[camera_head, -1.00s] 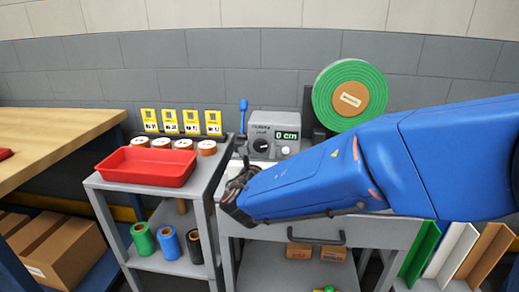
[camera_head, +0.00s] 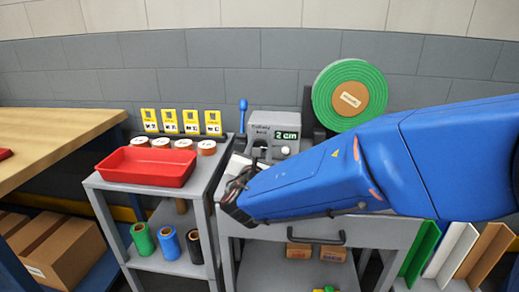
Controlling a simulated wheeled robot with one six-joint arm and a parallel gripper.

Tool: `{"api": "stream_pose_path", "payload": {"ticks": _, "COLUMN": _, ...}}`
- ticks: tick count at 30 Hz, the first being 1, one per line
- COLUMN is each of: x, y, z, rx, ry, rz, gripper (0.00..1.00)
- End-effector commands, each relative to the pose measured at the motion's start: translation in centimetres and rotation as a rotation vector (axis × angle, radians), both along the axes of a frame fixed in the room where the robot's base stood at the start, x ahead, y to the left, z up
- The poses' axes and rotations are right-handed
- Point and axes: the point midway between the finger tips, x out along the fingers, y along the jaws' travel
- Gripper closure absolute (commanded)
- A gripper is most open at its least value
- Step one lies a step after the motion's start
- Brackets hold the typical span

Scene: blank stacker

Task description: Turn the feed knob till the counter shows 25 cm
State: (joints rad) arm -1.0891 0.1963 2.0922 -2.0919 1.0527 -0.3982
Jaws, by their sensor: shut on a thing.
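The grey feeder machine (camera_head: 273,119) stands on the grey bench against the wall. Its counter (camera_head: 287,134) shows 2 cm in green digits. A small light knob (camera_head: 285,150) shows on the machine's face under the counter, apart from my gripper. A large green tape roll (camera_head: 376,81) is mounted at the machine's right. A blue-topped lever (camera_head: 243,105) stands upright at its left.
A grey cart (camera_head: 207,183) at the left holds a red tray (camera_head: 120,165) and several small tape rolls. Yellow cards (camera_head: 170,121) stand behind them. A wooden table (camera_head: 50,135) is at the far left. My arm crosses from the right over the bench.

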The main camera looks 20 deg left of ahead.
Motion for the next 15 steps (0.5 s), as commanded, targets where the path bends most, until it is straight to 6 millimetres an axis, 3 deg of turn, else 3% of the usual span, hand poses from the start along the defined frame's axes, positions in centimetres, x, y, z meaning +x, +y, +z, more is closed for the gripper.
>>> {"api": "stream_pose_path", "payload": {"ticks": 15, "x": 0.01, "y": -0.12, "z": -0.11, "rx": 0.307, "ry": 0.075, "rz": 0.000, "gripper": 0.86}}
